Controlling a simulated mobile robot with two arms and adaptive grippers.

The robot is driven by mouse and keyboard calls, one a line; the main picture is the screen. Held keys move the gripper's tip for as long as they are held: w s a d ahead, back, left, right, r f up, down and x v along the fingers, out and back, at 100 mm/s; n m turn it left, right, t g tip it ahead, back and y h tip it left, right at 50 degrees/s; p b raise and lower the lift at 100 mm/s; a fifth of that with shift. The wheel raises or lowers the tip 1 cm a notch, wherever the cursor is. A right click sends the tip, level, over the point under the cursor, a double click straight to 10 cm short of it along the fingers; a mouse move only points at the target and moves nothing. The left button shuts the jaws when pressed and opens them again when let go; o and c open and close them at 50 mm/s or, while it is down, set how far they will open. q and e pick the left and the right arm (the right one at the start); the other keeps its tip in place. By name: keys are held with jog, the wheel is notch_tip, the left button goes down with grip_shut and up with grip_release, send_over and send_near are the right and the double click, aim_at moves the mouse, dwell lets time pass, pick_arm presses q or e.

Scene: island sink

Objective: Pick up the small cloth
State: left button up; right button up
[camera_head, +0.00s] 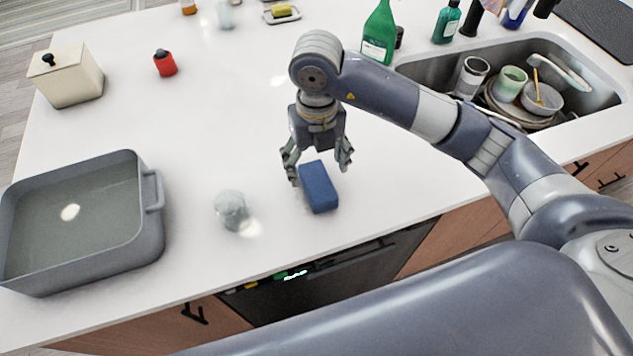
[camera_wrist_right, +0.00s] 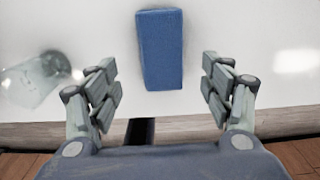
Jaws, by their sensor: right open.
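The small cloth (camera_head: 318,186) is a blue, block-like piece with a rectangular outline, lying on the white counter near its front edge. My right gripper (camera_head: 317,167) is open over the far end of the cloth, with one finger to each side. In the right wrist view the cloth (camera_wrist_right: 160,48) lies between the two spread fingers of the right gripper (camera_wrist_right: 160,85), with a gap on both sides. Nothing is held. My left gripper is not in view.
A clear glass (camera_head: 231,210) stands left of the cloth; it also shows in the wrist view (camera_wrist_right: 35,80). A grey roasting pan (camera_head: 150,245) is further left. The sink (camera_head: 590,98) with dishes is right.

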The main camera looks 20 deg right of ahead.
aim_at(317, 181)
jog(key=shift+f, duration=0.8)
jog(key=shift+f+p, duration=0.3)
jog(key=shift+p, duration=0.1)
jog(key=f+p, duration=0.1)
jog(key=f, duration=0.2)
jog(key=shift+w+d+f+p, duration=0.1)
jog(key=shift+w+f+p, duration=0.1)
jog(key=shift+f+p, duration=0.15)
jog(key=shift+f, duration=0.5)
jog(key=c, duration=1.1)
